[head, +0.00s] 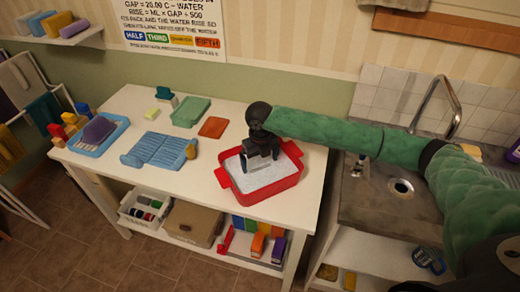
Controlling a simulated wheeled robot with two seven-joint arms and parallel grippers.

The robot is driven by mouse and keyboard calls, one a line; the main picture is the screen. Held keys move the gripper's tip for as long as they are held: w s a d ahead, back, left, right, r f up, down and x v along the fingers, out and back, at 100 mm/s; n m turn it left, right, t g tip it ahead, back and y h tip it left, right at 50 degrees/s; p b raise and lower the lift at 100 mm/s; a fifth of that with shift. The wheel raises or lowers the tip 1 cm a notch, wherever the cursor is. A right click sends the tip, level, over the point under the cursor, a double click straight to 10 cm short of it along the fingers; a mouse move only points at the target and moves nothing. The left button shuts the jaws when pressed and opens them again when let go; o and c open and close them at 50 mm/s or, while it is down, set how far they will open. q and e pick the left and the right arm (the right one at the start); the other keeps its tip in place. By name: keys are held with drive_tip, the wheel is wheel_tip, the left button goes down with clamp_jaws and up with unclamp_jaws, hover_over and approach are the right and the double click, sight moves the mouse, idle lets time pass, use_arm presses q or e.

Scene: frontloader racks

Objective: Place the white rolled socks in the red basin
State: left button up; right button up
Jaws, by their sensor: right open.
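The red basin (288,185) stands on the right part of the white table, with a pale, speckled surface inside it. I cannot make out white rolled socks in this view; the gripper hides part of the basin's inside. I cannot tell whether the fingertips touch what is in the basin. My left gripper is not in view.
On the white table (190,192) lie a blue ribbed tray (158,149), an orange-red cloth (213,127), a green tray (190,111) and a blue tray (82,145) with a purple item. A sink (402,187) with a tap is at the right.

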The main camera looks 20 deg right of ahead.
sight(260, 168)
use_arm(q)
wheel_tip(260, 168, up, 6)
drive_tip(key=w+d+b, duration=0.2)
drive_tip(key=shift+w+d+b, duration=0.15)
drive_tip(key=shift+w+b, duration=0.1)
drive_tip(key=shift+b, duration=0.05)
use_arm(e)
wheel_tip(260, 168, up, 8)
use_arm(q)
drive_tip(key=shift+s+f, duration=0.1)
use_arm(e)
drive_tip(key=shift+s+f, duration=0.1)
drive_tip(key=shift+f, duration=0.05)
